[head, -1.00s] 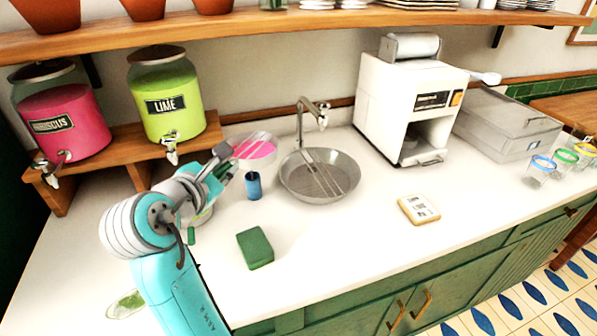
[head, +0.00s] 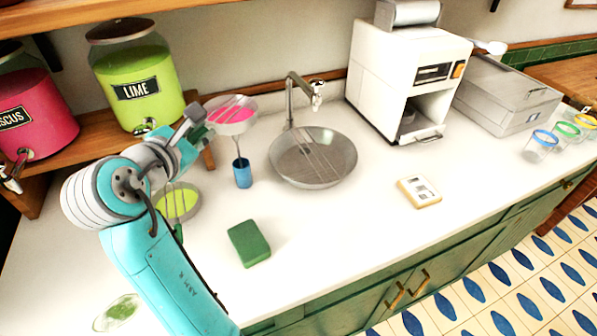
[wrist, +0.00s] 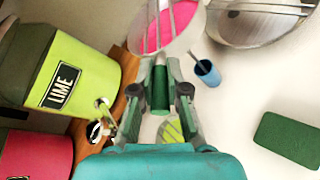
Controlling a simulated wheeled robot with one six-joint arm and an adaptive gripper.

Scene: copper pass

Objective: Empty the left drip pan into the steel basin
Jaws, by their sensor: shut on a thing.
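My gripper (wrist: 159,92) is shut on the green handle (wrist: 161,88) of a round metal drip pan (wrist: 182,38). The pan has thin bars across it and bright pink liquid (head: 231,115) inside. In the head view the raised pan (head: 212,103) is above the counter, to the left of the steel basin and apart from it. It looks roughly level. The steel basin (head: 335,172) is wide and round, with bars across it, under a tap; part of it shows in the wrist view (wrist: 282,33). A second drip pan (head: 197,212) with lime-green liquid rests on the counter below my arm.
A blue cup (head: 242,175) with a thin stick in it stands left of the basin, below the held pan. A green sponge (head: 248,243) and a boxed item (head: 419,191) lie in front. The tap (head: 291,105) rises behind the basin. The lime dispenser (head: 140,90) stands behind my arm.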

